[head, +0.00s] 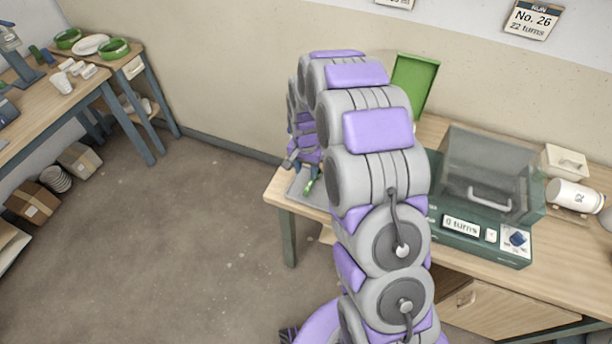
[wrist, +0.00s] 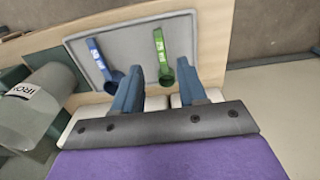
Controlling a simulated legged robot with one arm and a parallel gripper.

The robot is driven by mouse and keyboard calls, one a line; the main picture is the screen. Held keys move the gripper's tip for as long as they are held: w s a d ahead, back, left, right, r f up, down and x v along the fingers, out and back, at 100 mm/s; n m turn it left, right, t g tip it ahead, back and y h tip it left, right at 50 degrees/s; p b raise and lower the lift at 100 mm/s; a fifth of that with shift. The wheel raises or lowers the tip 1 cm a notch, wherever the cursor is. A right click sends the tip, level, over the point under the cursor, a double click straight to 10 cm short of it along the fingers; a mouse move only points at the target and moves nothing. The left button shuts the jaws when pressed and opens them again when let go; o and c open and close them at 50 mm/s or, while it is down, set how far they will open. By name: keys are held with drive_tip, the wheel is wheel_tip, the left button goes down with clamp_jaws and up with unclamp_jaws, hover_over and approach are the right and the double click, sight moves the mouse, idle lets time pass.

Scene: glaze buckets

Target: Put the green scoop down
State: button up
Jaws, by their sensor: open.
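The green scoop (wrist: 160,48) lies on a shallow grey tray (wrist: 110,57) in the wrist view, its bowl end toward my gripper. A bit of the green scoop (head: 308,187) shows beside my arm in the head view. A blue scoop (wrist: 98,58) lies on the same tray to its left. My gripper (wrist: 160,70) is open. Its two blue fingers stand apart, with the bowl end of the green scoop showing between them. I cannot tell how high the fingertips are above the tray. In the head view my arm hides much of the tray.
A grey jar labelled "IRO" (wrist: 45,95) stands left of the tray in the wrist view. In the head view, a machine with a clear lid (head: 487,180) reads "0 turns". A white jar (head: 573,196) lies to its right. An upright green panel (head: 413,85) stands behind my arm.

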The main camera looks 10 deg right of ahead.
drive_tip(key=s+r+n+g, duration=0.1)
drive_tip(key=s+r+n, duration=0.3)
drive_tip(key=s+r, duration=1.25)
drive_tip(key=s+r+n, duration=0.1)
drive_tip(key=s+r, duration=0.1)
drive_tip(key=s, duration=0.9)
drive_tip(key=s+r+n+g, duration=0.1)
drive_tip(key=s+r+n, duration=0.1)
drive_tip(key=s, duration=0.9)
drive_tip(key=shift+r, duration=0.75)
